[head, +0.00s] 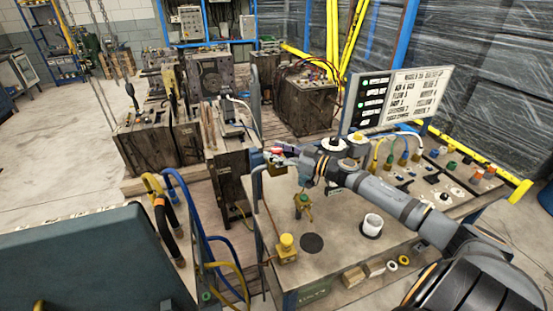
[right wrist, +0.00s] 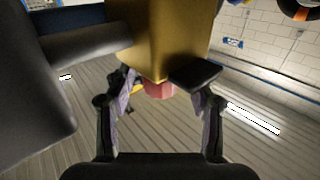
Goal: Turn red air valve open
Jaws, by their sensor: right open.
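The red valve handle (right wrist: 158,90) shows in the right wrist view as a small red round piece below a brass-coloured block (right wrist: 168,35). My right gripper (right wrist: 163,84) is open, with one finger on each side of the red piece in that view. Whether a finger touches it I cannot tell. In the head view a bit of red (head: 277,152) shows at the tip of my right gripper (head: 273,158), above the left back part of the bench. The gripper hides most of the valve there. My left gripper is not in view.
The bench (head: 335,262) carries a yellow-topped fitting (head: 286,245), a green-topped fitting (head: 301,200) and a white cup (head: 372,224). A sign board (head: 398,100) stands behind. Blue and yellow hoses (head: 203,225) hang at left. Heavy moulds (head: 150,135) stand beyond.

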